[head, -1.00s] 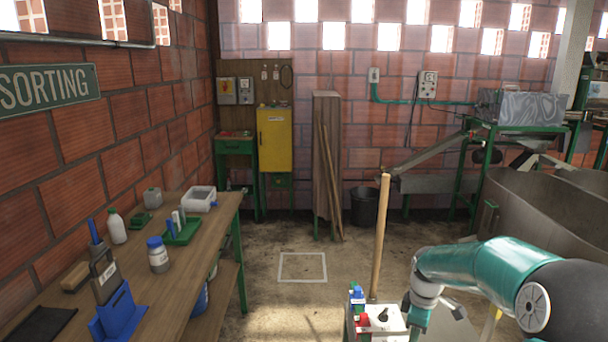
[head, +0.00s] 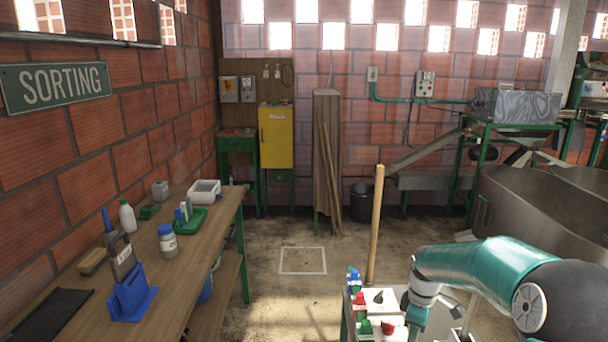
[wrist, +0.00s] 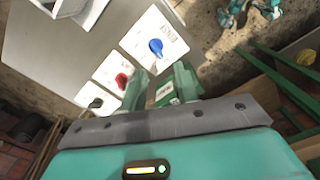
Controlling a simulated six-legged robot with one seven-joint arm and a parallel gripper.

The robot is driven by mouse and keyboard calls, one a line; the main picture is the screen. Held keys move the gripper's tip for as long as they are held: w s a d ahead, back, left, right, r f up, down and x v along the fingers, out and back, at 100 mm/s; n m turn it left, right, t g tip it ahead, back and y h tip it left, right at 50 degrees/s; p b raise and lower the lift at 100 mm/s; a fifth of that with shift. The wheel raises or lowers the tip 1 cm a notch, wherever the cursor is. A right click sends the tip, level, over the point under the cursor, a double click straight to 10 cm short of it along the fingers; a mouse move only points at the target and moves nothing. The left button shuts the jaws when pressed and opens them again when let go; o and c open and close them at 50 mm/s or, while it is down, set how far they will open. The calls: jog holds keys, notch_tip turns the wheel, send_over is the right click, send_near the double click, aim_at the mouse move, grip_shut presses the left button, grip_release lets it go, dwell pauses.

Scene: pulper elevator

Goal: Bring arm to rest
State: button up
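My teal arm (head: 490,270) is folded at the lower right of the head view, with its forearm reaching left and its wrist bent down. My gripper (wrist: 160,82) shows in the wrist view as two green fingers with a gap between them; it looks open, with nothing clearly held. In the head view the fingertips are hard to make out.
A wooden pole (head: 376,225) stands upright just behind the control box. A wooden bench (head: 190,275) with bottles and trays runs along the left wall. Large metal tanks (head: 525,205) stand at the right. Open floor with a white square outline (head: 303,261) lies in the middle.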

jog(key=s+a+r+m+t+h, duration=0.1)
jog(key=s+a+r+m, duration=0.25)
jog(key=s+r, duration=0.3)
jog(key=s+a+r+m+t, duration=0.2)
jog(key=s+a+r+m, duration=0.15)
jog(key=s+r, duration=0.35)
jog(key=s+a+r+m+t, duration=0.1)
jog(key=s+a+r+m, duration=0.1)
jog(key=s, duration=0.4)
jog(key=s+a+r+m+t+y, duration=0.1)
jog(key=s+a+r+m, duration=0.1)
jog(key=s, duration=0.5)
jog(key=shift+s+a+r+m+t, duration=0.15)
jog(key=shift+s+a+m+t, duration=0.15)
jog(key=shift+a+m, duration=0.15)
jog(key=shift+w, duration=0.1)
dwell(0.5)
